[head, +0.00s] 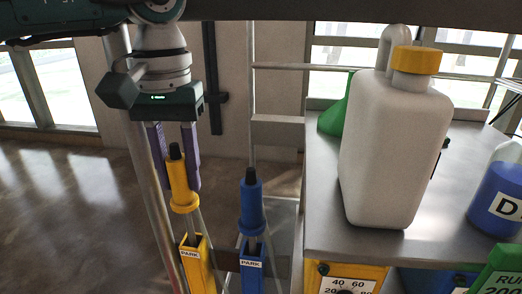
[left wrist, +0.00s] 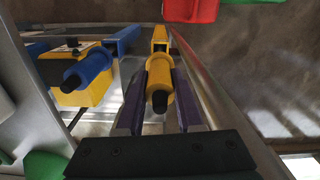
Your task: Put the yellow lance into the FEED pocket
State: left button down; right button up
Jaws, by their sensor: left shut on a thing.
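The yellow lance (head: 182,192) has a black tip on top and a yellow handle. Its thin shaft runs down into a yellow pocket labelled PARK (head: 197,265). My left gripper (head: 177,180) has its purple fingers on either side of the handle and is shut on it. In the left wrist view the lance handle (left wrist: 160,78) lies between the fingers of the left gripper (left wrist: 160,72). No pocket labelled FEED can be read in either view. My right gripper is out of view.
A blue lance (head: 251,205) stands in a blue PARK pocket (head: 251,268) to the right. A metal bench (head: 325,215) holds a white yellow-capped jug (head: 390,150), a green object (head: 334,110) and a blue-filled bottle (head: 500,190). Open floor (head: 70,210) lies left.

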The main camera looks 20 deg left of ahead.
pick_arm(q)
jog(key=shift+f+b, duration=0.85)
jog(key=shift+f, duration=0.3)
jog(key=shift+c, duration=2.3)
grip_release()
jog(key=shift+r, duration=0.1)
notch_tip(320, 180, up, 7)
jog(key=p, duration=0.5)
